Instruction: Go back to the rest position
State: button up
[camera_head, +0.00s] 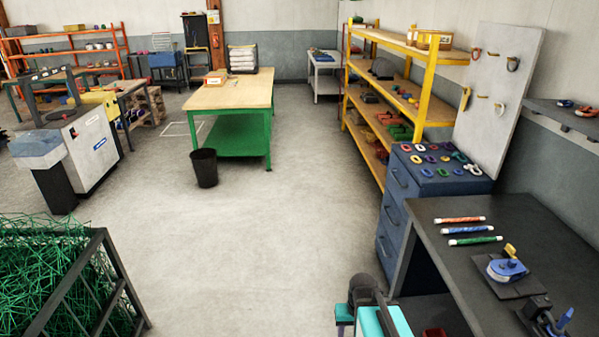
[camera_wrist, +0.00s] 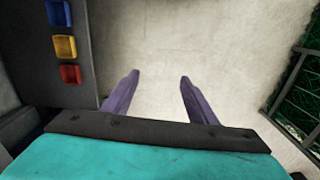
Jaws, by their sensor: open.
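My gripper (camera_wrist: 160,76) is open in the wrist view. Its two purple fingers stand well apart with only bare concrete floor between and beyond them. Nothing is held. In the head view my gripper (camera_head: 344,318) is at the bottom edge, left of the dark workbench (camera_head: 440,225), partly cut off and partly hidden by the teal part of my arm.
A dark-framed cage of green netting (camera_head: 65,275) stands at the lower left. A blue drawer cabinet (camera_head: 395,215) with coloured shackles stands behind the workbench. A black bin (camera_head: 204,168) is by the green table (camera_head: 230,95). The middle floor is clear.

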jog(key=s+f+g+b, duration=0.5)
jog(key=s+f+b, duration=0.6)
jog(key=s+f, duration=1.5)
notch_tip(320, 180, down, 4)
jog(key=shift+r+g, duration=0.1)
jog(key=shift+g, duration=0.3)
jog(key=shift+d, duration=0.1)
jog(key=c, duration=0.6)
jog(key=shift+o, duration=0.2)
